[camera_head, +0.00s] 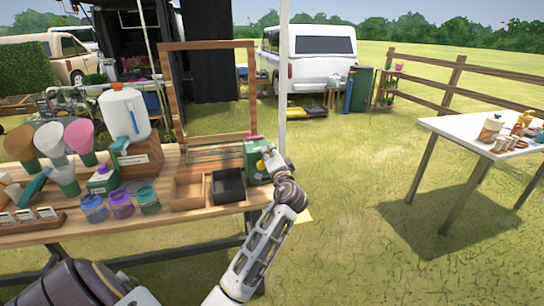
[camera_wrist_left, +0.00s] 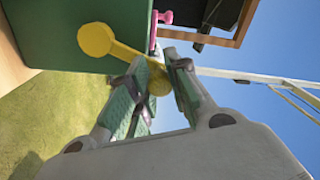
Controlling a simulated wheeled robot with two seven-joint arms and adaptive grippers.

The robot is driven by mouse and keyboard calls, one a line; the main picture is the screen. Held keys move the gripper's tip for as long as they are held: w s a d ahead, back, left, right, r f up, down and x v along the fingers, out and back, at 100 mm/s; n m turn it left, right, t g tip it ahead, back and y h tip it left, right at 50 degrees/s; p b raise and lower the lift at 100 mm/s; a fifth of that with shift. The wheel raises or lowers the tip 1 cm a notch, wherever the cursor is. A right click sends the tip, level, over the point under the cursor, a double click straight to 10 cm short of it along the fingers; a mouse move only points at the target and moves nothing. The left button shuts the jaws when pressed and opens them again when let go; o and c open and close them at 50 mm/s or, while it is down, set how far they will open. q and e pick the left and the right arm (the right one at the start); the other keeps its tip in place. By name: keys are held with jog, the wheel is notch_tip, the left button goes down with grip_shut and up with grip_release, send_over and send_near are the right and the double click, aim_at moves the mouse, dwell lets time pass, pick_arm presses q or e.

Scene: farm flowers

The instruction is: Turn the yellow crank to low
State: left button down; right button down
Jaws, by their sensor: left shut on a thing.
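The yellow crank (camera_wrist_left: 97,40) is on the side of a dark green box (camera_wrist_left: 60,25) in the left wrist view. Its arm runs from a round hub to a knob (camera_wrist_left: 158,84). My left gripper (camera_wrist_left: 162,78) is shut on the knob end, with a green-padded finger on either side. In the head view the green box (camera_head: 254,150) stands at the right end of the wooden table, and my left gripper (camera_head: 270,158) is at its right side. Only a small yellow part of the crank (camera_head: 260,166) shows there. Low and high marks cannot be read. My right gripper is not in view.
The wooden table (camera_head: 110,230) holds a black tray (camera_head: 228,186), several paint jars, a white jug (camera_head: 124,113) and paper cones. A pink handle (camera_wrist_left: 162,17) sits by the crank. A white table (camera_head: 470,135) stands at right, with open grass between.

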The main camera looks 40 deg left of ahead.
pick_arm(q)
jog(key=shift+a, duration=0.1)
dwell(0.4)
jog(key=c, duration=1.3)
grip_release()
jog(key=shift+s, duration=0.1)
jog(key=v, duration=1.2)
